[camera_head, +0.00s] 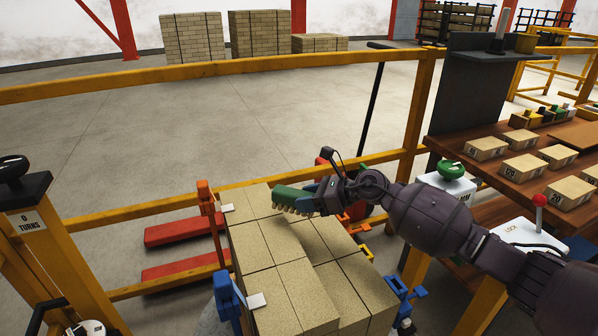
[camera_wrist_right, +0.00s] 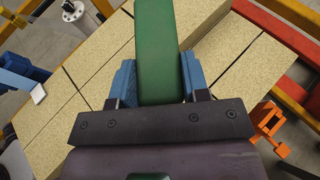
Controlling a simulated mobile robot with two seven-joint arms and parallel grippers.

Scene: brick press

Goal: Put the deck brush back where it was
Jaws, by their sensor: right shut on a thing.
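The deck brush (camera_head: 287,196) is green with pale bristles along its lower side. It is over the top layer of the tan brick stack (camera_head: 262,246), near its far edge. I cannot tell whether the bristles touch the bricks. My right gripper (camera_head: 316,192) comes in from the right and is shut on the brush. In the right wrist view, the blue fingers of the gripper (camera_wrist_right: 158,82) clasp the green brush (camera_wrist_right: 158,40) from both sides, with the bricks behind it. My left gripper is not in view.
Orange (camera_head: 209,215) and blue clamps (camera_head: 228,298) stand around the stack. A yellow rail (camera_head: 200,72) runs behind. A "0 TURNS" post (camera_head: 28,222) stands at left.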

